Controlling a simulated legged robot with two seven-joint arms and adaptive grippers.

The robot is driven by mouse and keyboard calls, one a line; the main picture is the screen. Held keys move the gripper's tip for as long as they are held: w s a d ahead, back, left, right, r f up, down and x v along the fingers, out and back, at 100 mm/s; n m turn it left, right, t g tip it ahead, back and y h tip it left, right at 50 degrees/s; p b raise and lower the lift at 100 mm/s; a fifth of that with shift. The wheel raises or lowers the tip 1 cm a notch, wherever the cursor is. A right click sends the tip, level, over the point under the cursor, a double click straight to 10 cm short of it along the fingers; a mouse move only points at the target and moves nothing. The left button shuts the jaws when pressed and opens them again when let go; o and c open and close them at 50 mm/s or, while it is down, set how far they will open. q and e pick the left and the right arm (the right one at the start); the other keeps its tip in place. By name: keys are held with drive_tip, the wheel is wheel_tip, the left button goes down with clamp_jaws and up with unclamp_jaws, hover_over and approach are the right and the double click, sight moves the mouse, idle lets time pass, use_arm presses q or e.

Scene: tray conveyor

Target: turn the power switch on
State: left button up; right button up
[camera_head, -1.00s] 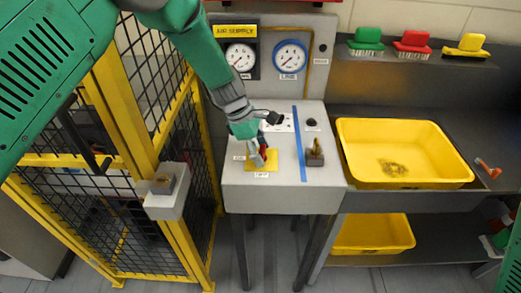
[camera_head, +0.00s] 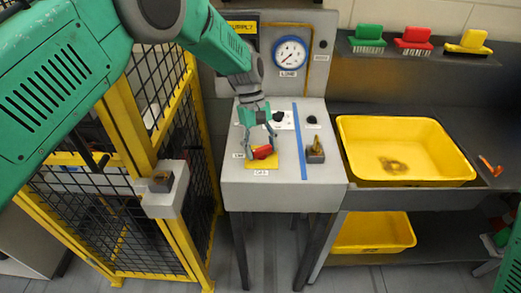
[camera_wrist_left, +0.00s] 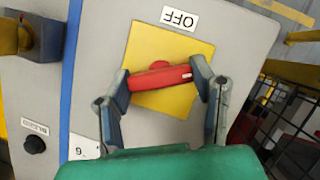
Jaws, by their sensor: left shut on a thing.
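The power switch is a red handle (camera_head: 262,152) on a yellow square plate (camera_head: 262,166) on top of the grey console. An OFF label (camera_head: 261,173) lies at the plate's near edge, and a small label (camera_head: 238,155) is to its left. In the left wrist view the red handle (camera_wrist_left: 160,77) lies crosswise, slightly tilted, with its white mark at the right end. My left gripper (camera_head: 260,150) comes from above, its fingers closed on the handle's two ends. In the wrist view, the OFF label (camera_wrist_left: 180,18) is above the plate. My right gripper is out of view.
A blue strip (camera_head: 299,145) separates the switch from a brass-coloured lever (camera_head: 316,152). Black knobs (camera_head: 312,120) sit behind. A yellow-framed mesh fence (camera_head: 140,125) stands close on the left. A yellow tray (camera_head: 405,180) and brushes (camera_head: 414,38) are on the right.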

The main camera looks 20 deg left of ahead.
use_arm(q)
drive_tip(key=m+y, duration=0.1)
drive_tip(key=m, duration=0.1)
drive_tip(key=m+g+b, duration=0.1)
drive_tip(key=m, duration=0.2)
drive_tip(key=shift+d+m+y, duration=0.15)
drive_tip(key=shift+m+y, duration=0.15)
drive_tip(key=shift+y, duration=0.1)
idle(0.3)
drive_tip(key=o, duration=1.2)
drive_tip(key=shift+c, duration=0.2)
drive_tip(key=shift+s+r, duration=0.1)
drive_tip(key=shift+r, duration=0.1)
drive_tip(key=shift+w+r, duration=0.3)
drive_tip(key=v, duration=1.1)
